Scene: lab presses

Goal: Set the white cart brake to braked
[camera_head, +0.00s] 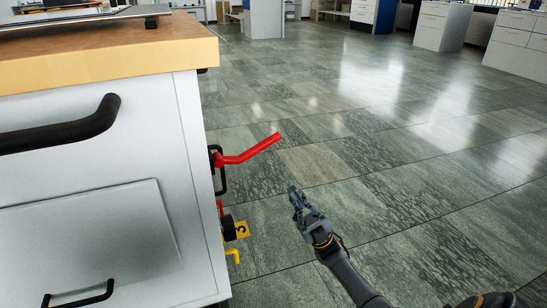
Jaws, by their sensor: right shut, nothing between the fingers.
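The white cart (88,195) with a wooden top fills the left of the head view. A red lever (248,151) sticks out from the cart's right side, sloping up and to the right from a black bracket (217,168). I cannot tell whether it is the brake or which setting it shows. My right gripper (294,192) is shut and empty, below and right of the red lever's end and apart from it, over the floor. My left gripper is not in view.
The tiled floor (420,150) to the right is clear. White cabinets (441,27) stand at the back.

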